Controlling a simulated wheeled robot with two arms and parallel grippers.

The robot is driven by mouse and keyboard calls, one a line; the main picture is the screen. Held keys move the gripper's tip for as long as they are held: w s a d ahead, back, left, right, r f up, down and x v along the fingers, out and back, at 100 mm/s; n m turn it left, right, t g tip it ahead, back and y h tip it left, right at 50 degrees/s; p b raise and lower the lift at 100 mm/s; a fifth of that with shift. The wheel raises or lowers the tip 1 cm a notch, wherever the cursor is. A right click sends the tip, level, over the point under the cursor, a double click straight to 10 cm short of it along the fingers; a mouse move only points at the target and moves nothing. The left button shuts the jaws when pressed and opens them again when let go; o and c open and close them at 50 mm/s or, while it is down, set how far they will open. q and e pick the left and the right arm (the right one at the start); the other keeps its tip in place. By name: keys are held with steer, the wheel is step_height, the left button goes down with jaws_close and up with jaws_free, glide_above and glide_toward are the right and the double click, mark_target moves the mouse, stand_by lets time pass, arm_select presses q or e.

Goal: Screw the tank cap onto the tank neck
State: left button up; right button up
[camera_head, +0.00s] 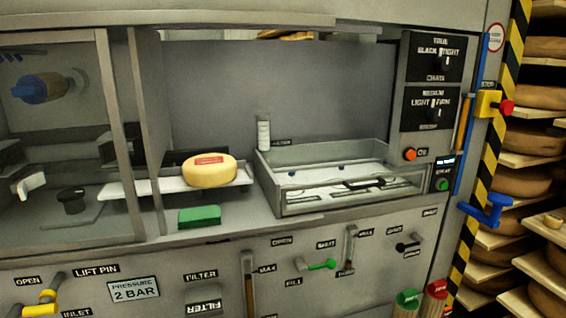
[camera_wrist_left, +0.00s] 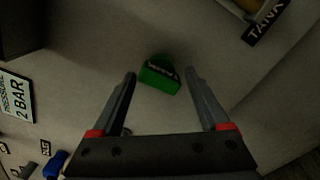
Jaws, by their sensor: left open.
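My left gripper (camera_wrist_left: 160,103) is open and empty in the left wrist view, its two dark fingers spread wide. A small green piece with a black label (camera_wrist_left: 158,76) is seen between and beyond the fingertips, apart from them. Its lettering is too blurred to read, and I cannot tell whether it is the tank cap. I cannot make out a tank neck for certain. Neither gripper shows in the head view.
A cheese wheel (camera_head: 209,171) rests on a pale shelf, with a green block (camera_head: 200,216) in front. A metal tray (camera_head: 300,203) stands to the right. Levers and a pressure sign (camera_head: 134,289) line the front panel. Cheese racks (camera_head: 530,160) stand at the right.

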arm_select(q)
steer(key=p+v, duration=0.2)
steer(key=v, duration=1.5)
steer(key=shift+p, duration=0.35)
steer(key=shift+s, duration=0.15)
